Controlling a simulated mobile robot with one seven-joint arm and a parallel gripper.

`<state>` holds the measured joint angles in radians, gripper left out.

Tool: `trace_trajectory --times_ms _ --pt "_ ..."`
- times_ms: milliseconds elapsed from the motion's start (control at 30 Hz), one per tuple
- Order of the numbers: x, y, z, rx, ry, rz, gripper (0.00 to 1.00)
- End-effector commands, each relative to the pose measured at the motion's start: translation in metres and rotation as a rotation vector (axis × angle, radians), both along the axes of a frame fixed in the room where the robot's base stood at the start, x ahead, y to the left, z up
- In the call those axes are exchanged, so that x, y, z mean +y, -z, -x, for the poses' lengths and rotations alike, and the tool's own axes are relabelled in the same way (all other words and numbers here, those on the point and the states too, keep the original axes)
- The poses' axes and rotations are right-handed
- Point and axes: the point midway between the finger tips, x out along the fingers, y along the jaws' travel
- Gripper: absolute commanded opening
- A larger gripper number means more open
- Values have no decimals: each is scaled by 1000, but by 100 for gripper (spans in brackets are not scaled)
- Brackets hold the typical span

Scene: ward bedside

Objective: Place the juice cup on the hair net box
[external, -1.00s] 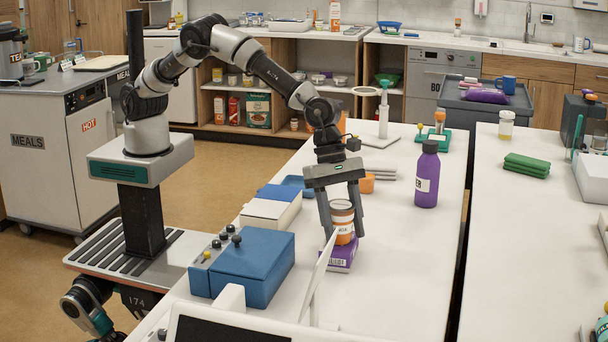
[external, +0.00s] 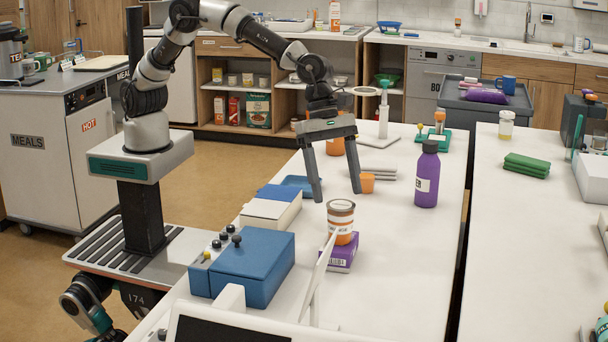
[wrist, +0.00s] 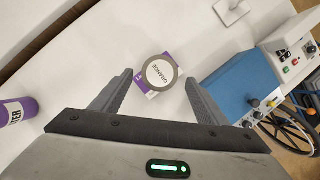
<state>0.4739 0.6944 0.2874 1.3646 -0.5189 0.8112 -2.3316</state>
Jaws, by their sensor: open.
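The juice cup (external: 341,220) is white and orange with a lid. It stands upright on the purple hair net box (external: 341,254), which lies on the white table. In the wrist view the cup's lid (wrist: 160,72) reads "ORANGE", and the purple box (wrist: 143,84) shows from under it. My gripper (external: 336,196) is open and empty, above the cup and apart from it. In the wrist view the cup shows between and beyond the open fingers (wrist: 160,95). The cup hides much of the box's top.
A blue box with knobs (external: 253,265) stands left of the cup, with a white and blue box (external: 270,210) behind it. A purple bottle (external: 426,177) stands to the right. A thin white panel (external: 321,275) rises just in front. The table's right front is clear.

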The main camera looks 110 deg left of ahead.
Motion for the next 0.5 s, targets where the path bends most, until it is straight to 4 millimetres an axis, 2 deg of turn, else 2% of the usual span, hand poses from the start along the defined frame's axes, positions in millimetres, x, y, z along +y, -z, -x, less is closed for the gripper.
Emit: trace_trajectory --times_ms 100,200,500 --pt "4 -16 5 1 0 1 68" --pt "6 -22 7 1 -1 1 68" --pt "8 -25 8 1 -1 0 68"
